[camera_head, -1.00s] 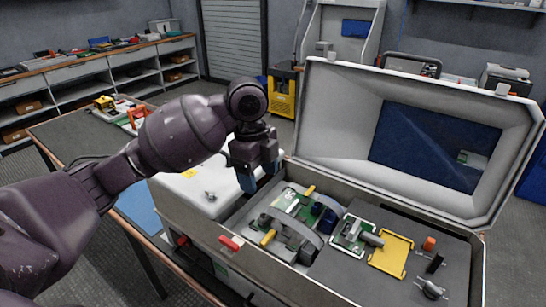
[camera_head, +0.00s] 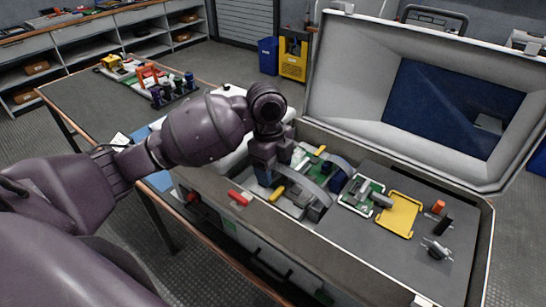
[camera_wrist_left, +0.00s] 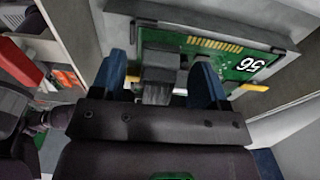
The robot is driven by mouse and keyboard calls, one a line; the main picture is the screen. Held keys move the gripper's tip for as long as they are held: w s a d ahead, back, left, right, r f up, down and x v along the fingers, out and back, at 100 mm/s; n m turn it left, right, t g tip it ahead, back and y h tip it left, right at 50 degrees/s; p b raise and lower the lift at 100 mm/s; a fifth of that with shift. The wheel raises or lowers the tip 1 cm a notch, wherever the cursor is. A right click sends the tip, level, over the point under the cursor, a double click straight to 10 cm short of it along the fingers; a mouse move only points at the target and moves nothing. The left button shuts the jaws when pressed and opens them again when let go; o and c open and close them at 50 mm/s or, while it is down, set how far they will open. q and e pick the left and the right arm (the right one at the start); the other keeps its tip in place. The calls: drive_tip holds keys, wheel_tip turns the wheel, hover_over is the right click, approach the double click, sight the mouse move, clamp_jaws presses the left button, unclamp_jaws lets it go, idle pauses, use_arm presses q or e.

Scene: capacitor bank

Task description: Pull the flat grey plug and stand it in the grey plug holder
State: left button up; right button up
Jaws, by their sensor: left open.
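My left gripper (camera_head: 270,172) points down into the left part of the open case, over the circuit-board area. In the left wrist view the open blue fingers (camera_wrist_left: 161,82) stand on either side of a grey block (camera_wrist_left: 160,68), which looks like the flat grey plug. A gap shows beside the block at each finger. The block lies against a green board (camera_wrist_left: 222,62) marked 56, with a row of gold contacts. In the head view my gripper hides the plug. I cannot make out the grey plug holder for certain. My right gripper is not in view.
The grey case (camera_head: 345,262) has its lid (camera_head: 345,75) raised at the back. Beside the boards lie a yellow frame (camera_head: 401,214), an orange piece (camera_head: 438,207) and a metal connector (camera_head: 436,248). A side table (camera_head: 100,110) holds a dark rack (camera_head: 175,95) with several coloured pieces.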

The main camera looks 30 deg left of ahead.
use_arm(q)
drive_tip(key=shift+f, duration=0.15)
drive_tip(key=c, duration=1.1)
